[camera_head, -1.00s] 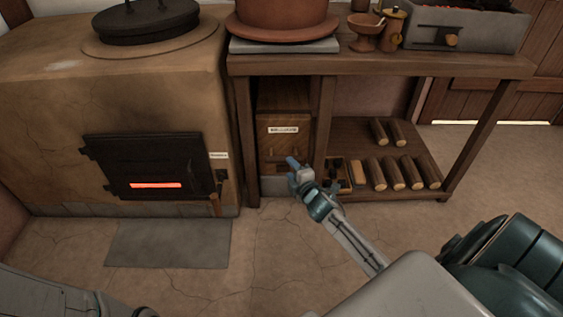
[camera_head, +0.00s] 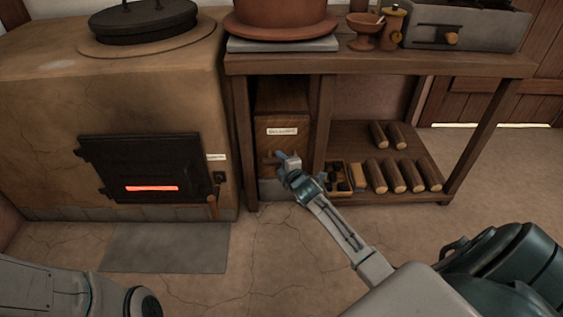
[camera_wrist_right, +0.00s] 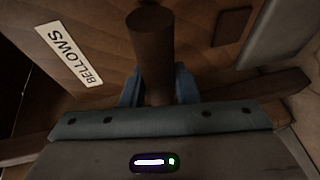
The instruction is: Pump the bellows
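The bellows (camera_head: 283,147) is a wooden box with a pale label, under the bench beside the stove; the label reads BELLOWS in the right wrist view (camera_wrist_right: 68,54). Its round brown wooden handle (camera_wrist_right: 150,42) stands between the two blue fingers of my right gripper (camera_wrist_right: 158,88), which press close on both sides. In the head view my right gripper (camera_head: 283,160) is at the lower front of the bellows box and hides part of the handle. My left gripper is out of view; only part of my left arm shows at the bottom left.
The clay stove (camera_head: 55,120) with a black door (camera_head: 145,165) and a red glowing slot stands left. The bench (camera_head: 380,64) carries a terracotta pot (camera_head: 280,20). Logs (camera_head: 390,172) lie on its low shelf beside a small box.

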